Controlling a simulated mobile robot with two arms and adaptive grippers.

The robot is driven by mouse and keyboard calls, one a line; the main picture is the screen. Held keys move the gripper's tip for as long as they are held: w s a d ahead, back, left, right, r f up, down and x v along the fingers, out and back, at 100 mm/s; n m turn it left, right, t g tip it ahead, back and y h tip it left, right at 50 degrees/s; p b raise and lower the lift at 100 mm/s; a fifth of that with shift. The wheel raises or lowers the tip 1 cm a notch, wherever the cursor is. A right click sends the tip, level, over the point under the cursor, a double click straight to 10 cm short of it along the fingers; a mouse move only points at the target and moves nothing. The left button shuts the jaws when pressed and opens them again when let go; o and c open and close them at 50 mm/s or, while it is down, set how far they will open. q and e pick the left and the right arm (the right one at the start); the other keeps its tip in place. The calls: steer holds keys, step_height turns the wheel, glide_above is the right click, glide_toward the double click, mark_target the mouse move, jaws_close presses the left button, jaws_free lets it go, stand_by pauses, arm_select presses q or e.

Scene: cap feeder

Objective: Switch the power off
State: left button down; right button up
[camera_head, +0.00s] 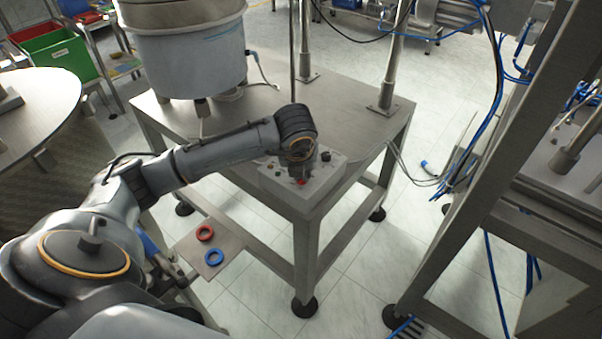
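A light grey control box (276,184) sits on the near corner of the metal table. It carries a red button (301,182) and small dark knobs, one of them a black knob (325,156) to the right. My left arm comes in from the left and its wrist end is right over the box. My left gripper (300,170) points down at the box, close to the red button. Its fingers are mostly hidden by the wrist, and I cannot tell whether it touches anything. My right gripper is not in view.
A large feeder bowl (195,60) stands on the metal table (262,103). A small plate holds a red ring (205,232) and a blue ring (214,257). A machine frame (480,190) with blue hoses stands at right. A round table (40,110) and green bin (62,55) are at left.

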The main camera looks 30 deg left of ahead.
arm_select(q)
steer(key=c, duration=1.4)
jaws_free()
steer(key=shift+c, duration=0.2)
steer(key=shift+r, duration=0.1)
steer(key=v, duration=1.2)
steer(key=shift+w, duration=0.1)
